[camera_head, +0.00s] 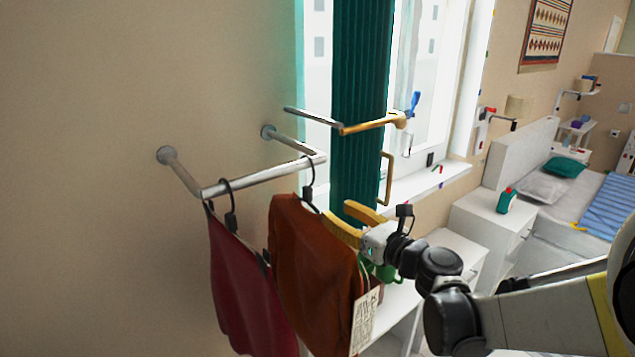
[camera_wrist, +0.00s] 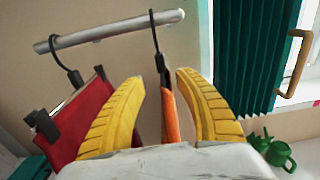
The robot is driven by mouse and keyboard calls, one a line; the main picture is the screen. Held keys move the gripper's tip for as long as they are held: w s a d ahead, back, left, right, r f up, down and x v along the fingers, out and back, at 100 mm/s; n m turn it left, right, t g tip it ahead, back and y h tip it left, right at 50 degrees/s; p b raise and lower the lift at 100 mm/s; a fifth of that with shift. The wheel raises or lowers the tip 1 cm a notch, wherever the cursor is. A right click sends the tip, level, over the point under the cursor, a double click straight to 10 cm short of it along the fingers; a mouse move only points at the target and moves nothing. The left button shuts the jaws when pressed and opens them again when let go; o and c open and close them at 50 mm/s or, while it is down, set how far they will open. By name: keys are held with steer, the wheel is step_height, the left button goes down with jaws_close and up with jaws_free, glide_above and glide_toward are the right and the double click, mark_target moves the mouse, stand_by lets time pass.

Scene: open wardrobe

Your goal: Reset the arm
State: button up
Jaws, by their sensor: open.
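My gripper (camera_head: 337,212) has two curved yellow fingers, spread apart. It is beside the upper right part of an orange-brown garment (camera_head: 312,262) that hangs from the metal rail (camera_head: 262,175) on a dark hanger. In the wrist view my gripper (camera_wrist: 161,77) is open. The orange garment (camera_wrist: 170,115) and its hanger clip (camera_wrist: 161,66) appear edge-on in the gap between the fingers. I cannot tell whether a finger touches the cloth. My arm reaches in from the lower right.
A dark red garment (camera_head: 243,285) hangs left of the orange one. A green curtain (camera_head: 360,90) hangs behind, by the window. A white cabinet (camera_head: 487,226) and a bed (camera_head: 560,235) stand at right. A green watering can (camera_wrist: 274,151) sits at lower right in the wrist view.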

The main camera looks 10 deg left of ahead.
steer(key=s+d+f+n+g+h+b, duration=0.2)
steer(key=s+d+f+n+h+b, duration=0.2)
steer(key=s+d+n, duration=0.9)
steer(key=s+d+f+n+g+h+b, duration=0.2)
steer(key=s+d+f+n+h+b, duration=0.2)
steer(key=s+d+f+n+h, duration=0.5)
steer(key=s+d+f+n, duration=0.3)
steer(key=s+d+n, duration=0.1)
steer(key=s+d, duration=0.1)
steer(key=shift+s+f+g+h, duration=0.3)
steer(key=shift+s+f+h, duration=0.1)
steer(key=shift+s, duration=0.1)
stand_by(0.6)
